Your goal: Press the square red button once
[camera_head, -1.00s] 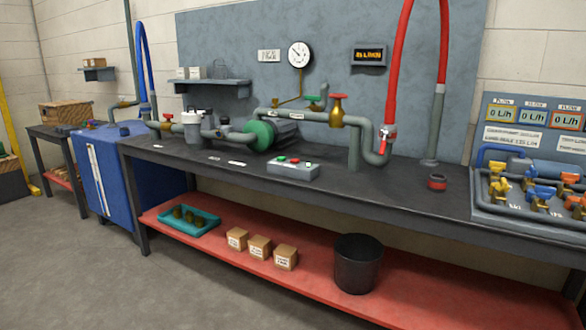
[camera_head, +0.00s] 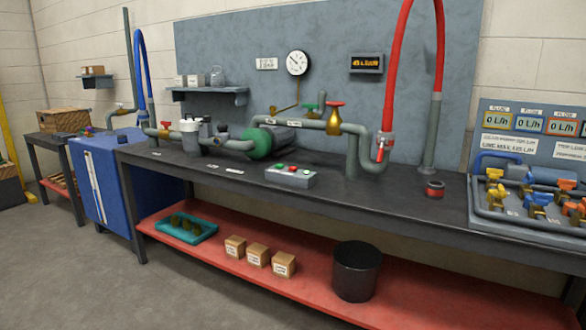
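A grey control box (camera_head: 290,180) sits on the dark workbench near its front edge, below the green pump. A few small red and green buttons (camera_head: 291,168) are on its top. They are too small to tell which is square or whether any is pressed. My gripper is not in view, and nothing touches the box.
A green pump (camera_head: 262,142) with grey pipes stands behind the box. A red hose (camera_head: 395,70) rises to its right. A small red and black round item (camera_head: 434,189) sits on the bench (camera_head: 380,190). A valve panel (camera_head: 530,215) is at the right. The floor in front is clear.

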